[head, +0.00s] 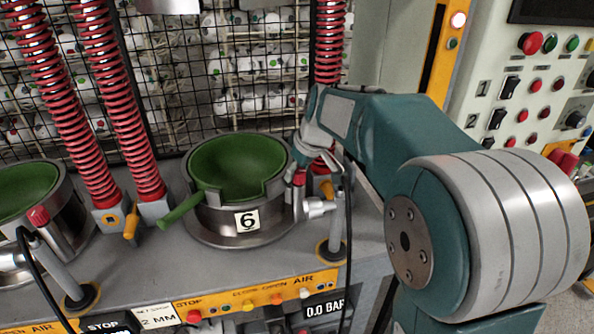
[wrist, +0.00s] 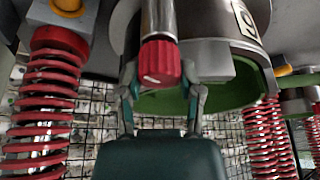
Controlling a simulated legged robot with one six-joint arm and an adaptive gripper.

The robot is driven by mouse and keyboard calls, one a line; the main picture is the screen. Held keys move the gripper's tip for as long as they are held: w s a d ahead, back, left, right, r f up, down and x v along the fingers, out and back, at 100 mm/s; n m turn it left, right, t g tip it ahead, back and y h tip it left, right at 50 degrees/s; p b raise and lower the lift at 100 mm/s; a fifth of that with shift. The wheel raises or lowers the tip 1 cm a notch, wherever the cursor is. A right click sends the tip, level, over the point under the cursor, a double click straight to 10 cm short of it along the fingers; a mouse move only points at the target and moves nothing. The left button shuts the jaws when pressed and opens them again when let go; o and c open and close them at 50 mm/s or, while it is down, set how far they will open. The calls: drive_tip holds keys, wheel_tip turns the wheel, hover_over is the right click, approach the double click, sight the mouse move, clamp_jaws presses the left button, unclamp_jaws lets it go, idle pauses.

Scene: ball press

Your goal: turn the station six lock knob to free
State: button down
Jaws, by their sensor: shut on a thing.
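The station six mould (head: 242,205) is a metal pot with a green bowl and a "6" plate; it also shows in the wrist view (wrist: 210,50), seen upside down. Its lock knob (wrist: 160,66) is a red ribbed cap with a pale mark, on the end of a metal stem. My gripper (wrist: 161,82) has one finger on each side of the red knob and is shut on it. In the head view my gripper (head: 301,168) is at the pot's right side, and the knob is mostly hidden. I cannot read any lock or free label.
Red coil springs (head: 118,95) stand left and behind. A green handle (head: 180,209) sticks out at the pot's left. Another pot with a red knob (head: 38,215) is at far left. A black cable (head: 348,235) hangs near my gripper. A control panel (head: 535,90) is at right.

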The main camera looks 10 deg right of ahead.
drive_tip(key=shift+s+f+n+g+y, duration=0.1)
drive_tip(key=shift+n+g+y, duration=0.45)
drive_tip(key=shift+n, duration=1.45)
drive_tip(key=shift+c, duration=1.3)
unclamp_jaws()
drive_tip(key=v, duration=1.2)
